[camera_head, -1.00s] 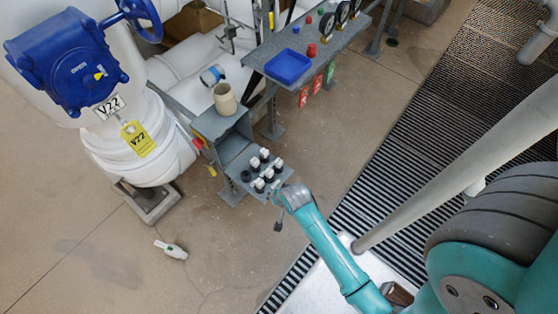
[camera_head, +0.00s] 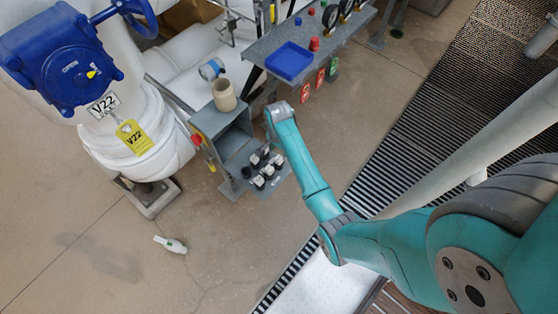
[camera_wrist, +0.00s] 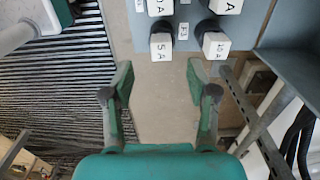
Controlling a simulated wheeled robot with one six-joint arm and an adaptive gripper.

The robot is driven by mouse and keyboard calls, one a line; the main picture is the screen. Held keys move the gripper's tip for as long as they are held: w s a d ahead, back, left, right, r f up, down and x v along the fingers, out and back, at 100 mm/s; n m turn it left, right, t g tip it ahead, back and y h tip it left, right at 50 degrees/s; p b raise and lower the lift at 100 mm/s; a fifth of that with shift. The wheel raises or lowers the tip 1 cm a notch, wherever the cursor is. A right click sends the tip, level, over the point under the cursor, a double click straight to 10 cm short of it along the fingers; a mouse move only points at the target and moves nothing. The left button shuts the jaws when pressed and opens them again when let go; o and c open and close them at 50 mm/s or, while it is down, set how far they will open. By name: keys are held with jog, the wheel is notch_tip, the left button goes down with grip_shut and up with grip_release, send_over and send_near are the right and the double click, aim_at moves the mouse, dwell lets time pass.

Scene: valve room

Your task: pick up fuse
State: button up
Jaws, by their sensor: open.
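Several white-topped fuses stand in a grey panel. In the wrist view, a fuse marked 5A (camera_wrist: 161,46) and a fuse marked 10A (camera_wrist: 215,45) are at the top, with more cut off behind them. My gripper (camera_wrist: 161,78) is open and empty, its two green fingertips apart below the 5A fuse in the picture and not touching it. In the head view the fuses (camera_head: 264,170) sit in the low grey fuse panel (camera_head: 279,184), partly dark under my arm. My gripper is hidden there behind the arm.
A grey box with a beige cup (camera_head: 224,95) stands beside the fuse panel. A shelf with a blue tray (camera_head: 289,61) and knobs is behind. A blue valve (camera_head: 62,62) is at left. A white-and-green object (camera_head: 171,244) lies on the open floor.

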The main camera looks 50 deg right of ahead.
aim_at(279, 158)
jog(key=shift+w+d+f, duration=0.1)
jog(key=shift+f, duration=1.75)
jog(key=shift+d+f, duration=0.1)
jog(key=shift+f, duration=1.75)
jog(key=c, duration=1.1)
